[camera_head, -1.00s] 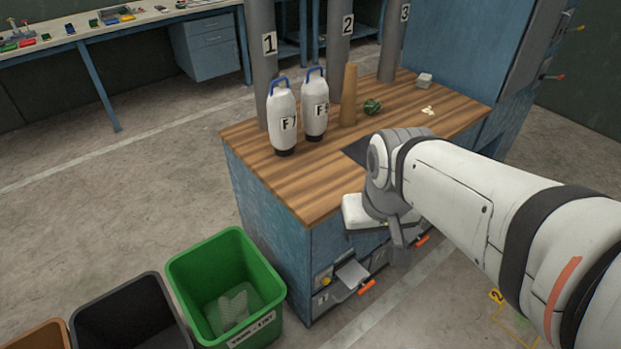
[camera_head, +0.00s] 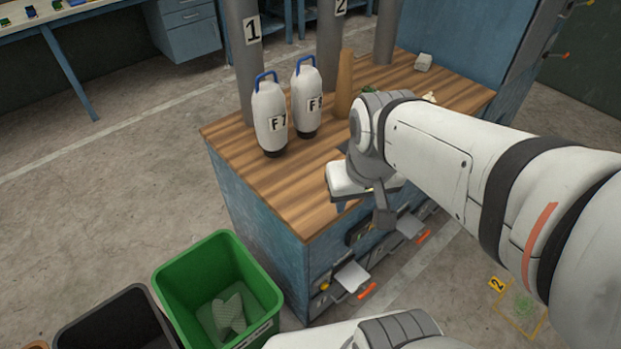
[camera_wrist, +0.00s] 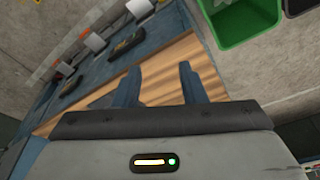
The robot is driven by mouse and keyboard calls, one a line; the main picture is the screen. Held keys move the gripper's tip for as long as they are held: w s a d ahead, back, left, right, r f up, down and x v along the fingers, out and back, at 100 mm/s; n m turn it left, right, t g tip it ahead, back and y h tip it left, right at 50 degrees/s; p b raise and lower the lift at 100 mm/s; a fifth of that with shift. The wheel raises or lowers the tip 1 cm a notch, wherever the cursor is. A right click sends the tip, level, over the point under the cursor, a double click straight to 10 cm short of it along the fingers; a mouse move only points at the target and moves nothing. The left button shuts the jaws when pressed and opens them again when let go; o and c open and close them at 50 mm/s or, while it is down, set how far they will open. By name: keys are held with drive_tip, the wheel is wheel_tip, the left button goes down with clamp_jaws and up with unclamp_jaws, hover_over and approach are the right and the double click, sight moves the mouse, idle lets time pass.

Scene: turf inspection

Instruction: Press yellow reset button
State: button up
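A small yellow button (camera_head: 325,286) shows on the blue front of the wooden-topped bench (camera_head: 255,174), low at its near corner, left of a grey plate. I cannot make the button out in the wrist view. My gripper (camera_wrist: 160,72) is open in the wrist view, its two blue-grey fingers apart with nothing between them. The wooden top shows behind them. In the head view my wrist is over the bench's front edge, above and right of the button, and apart from it. The fingertips are mostly hidden there.
Two white canisters (camera_head: 270,117) with blue handles and a wooden cone (camera_head: 345,84) stand on the bench. A green bin (camera_head: 160,286) and a black bin (camera_head: 75,335) stand on the floor at left. Grey plates (camera_head: 352,276) with orange-tipped handles (camera_head: 367,290) jut from the bench front.

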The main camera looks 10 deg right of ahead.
clamp_jaws()
idle(1.5)
